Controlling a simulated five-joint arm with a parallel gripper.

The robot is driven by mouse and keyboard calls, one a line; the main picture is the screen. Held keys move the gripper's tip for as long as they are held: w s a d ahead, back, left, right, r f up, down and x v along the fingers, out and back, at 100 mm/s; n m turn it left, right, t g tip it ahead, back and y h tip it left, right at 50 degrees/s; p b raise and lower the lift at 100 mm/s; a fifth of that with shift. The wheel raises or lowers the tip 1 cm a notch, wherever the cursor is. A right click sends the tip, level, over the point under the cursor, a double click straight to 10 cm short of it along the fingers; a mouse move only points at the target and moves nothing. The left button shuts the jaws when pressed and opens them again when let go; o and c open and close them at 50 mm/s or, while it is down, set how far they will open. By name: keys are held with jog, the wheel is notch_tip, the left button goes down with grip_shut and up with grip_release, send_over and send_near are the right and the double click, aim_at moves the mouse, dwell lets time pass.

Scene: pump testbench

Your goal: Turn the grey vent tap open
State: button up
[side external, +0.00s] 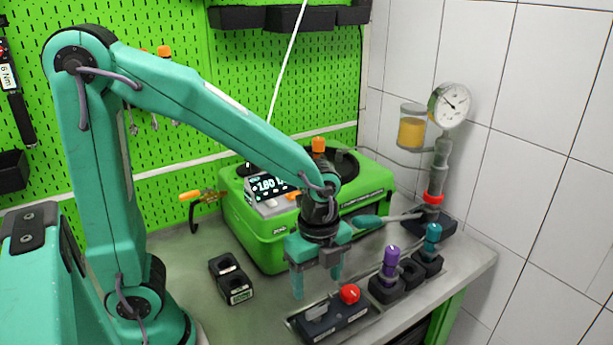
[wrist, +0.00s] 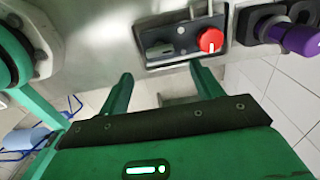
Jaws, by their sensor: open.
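The grey vent tap (side external: 317,309) is a small lever on a dark panel (side external: 330,326) set near the bench's front edge. A red knob (side external: 349,293) sits beside it on the same panel. In the wrist view the tap (wrist: 160,49) lies on the left part of the panel, with the red knob (wrist: 210,41) to its right. My gripper (side external: 317,282) is open and empty, pointing down above the bench by the panel. In the wrist view its fingertips (wrist: 161,71) are spread apart below the tap in the picture, not touching it.
A purple-topped part (side external: 391,262) and a teal-topped part (side external: 432,240) stand in black holders right of the panel. The green pump unit (side external: 300,228) is behind my gripper. A black two-hole block (side external: 231,280) stands to the left. Bare bench lies between block and panel.

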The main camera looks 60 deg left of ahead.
aim_at(317, 308)
jog(key=shift+f, duration=3.7)
jog(key=shift+c, duration=0.3)
jog(key=c, duration=0.9)
